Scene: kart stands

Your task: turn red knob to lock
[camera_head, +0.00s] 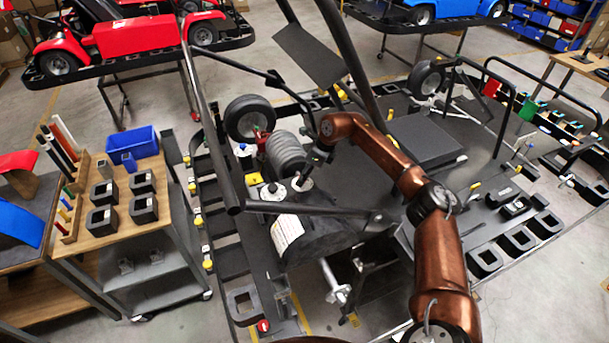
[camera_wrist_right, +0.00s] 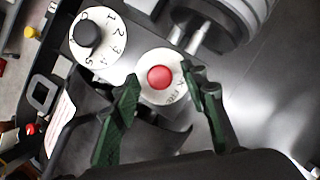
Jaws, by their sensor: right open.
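The red knob (camera_wrist_right: 160,77) is round and sits at the centre of a white disc (camera_wrist_right: 172,94) with partly hidden lettering. In the right wrist view, my right gripper (camera_wrist_right: 159,73) is open, with one green finger on each side of the knob. I see gaps between fingers and knob; the depth between them is hard to judge. In the head view, my right gripper (camera_head: 318,158) is above and beside the white disc (camera_head: 302,184), and the red knob cannot be made out there. My left gripper is not in view.
A numbered white dial with a black knob (camera_wrist_right: 87,33) is beside the red knob's disc. Dark frame bars (camera_head: 310,208) cross near the gripper. A wooden-topped cart (camera_head: 120,210) stands left.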

